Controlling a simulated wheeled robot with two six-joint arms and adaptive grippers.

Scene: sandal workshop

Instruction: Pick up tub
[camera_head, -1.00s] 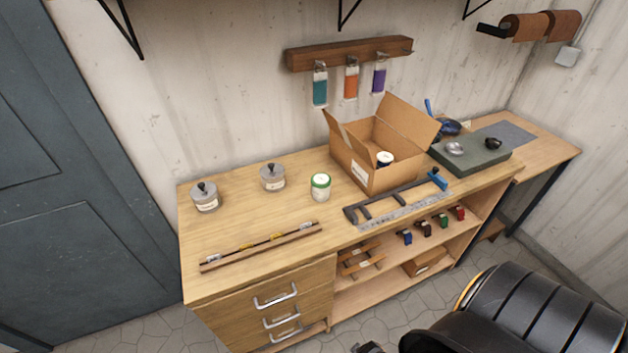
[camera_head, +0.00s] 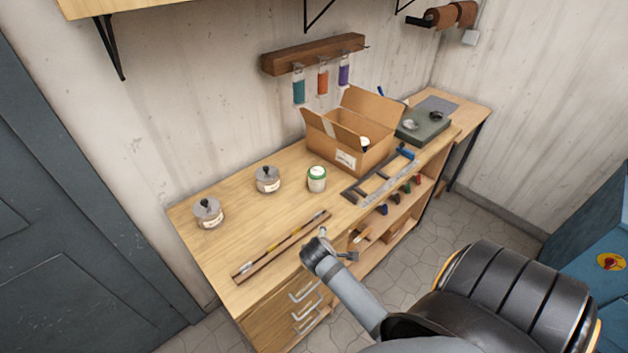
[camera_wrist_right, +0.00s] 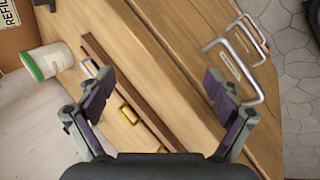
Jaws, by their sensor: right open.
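The white tub (camera_head: 316,179) with a green rim stands upright on the wooden workbench, left of the cardboard box. In the right wrist view the tub (camera_wrist_right: 47,62) is at the left, outside the fingers. My right gripper (camera_head: 328,246) is over the bench's front edge, to the front of the tub and apart from it. In the right wrist view my right gripper (camera_wrist_right: 160,97) is open and empty, its two fingers spread above the bench top. My left gripper is not in view.
The open cardboard box (camera_head: 345,160) stands right behind the tub. Two grey lidded pots (camera_head: 268,181) are to its left. A long wooden strip (camera_head: 282,247) lies in front, near the gripper. A frame-like tool (camera_head: 372,184) lies to the right. Drawer handles (camera_head: 305,290) stick out below.

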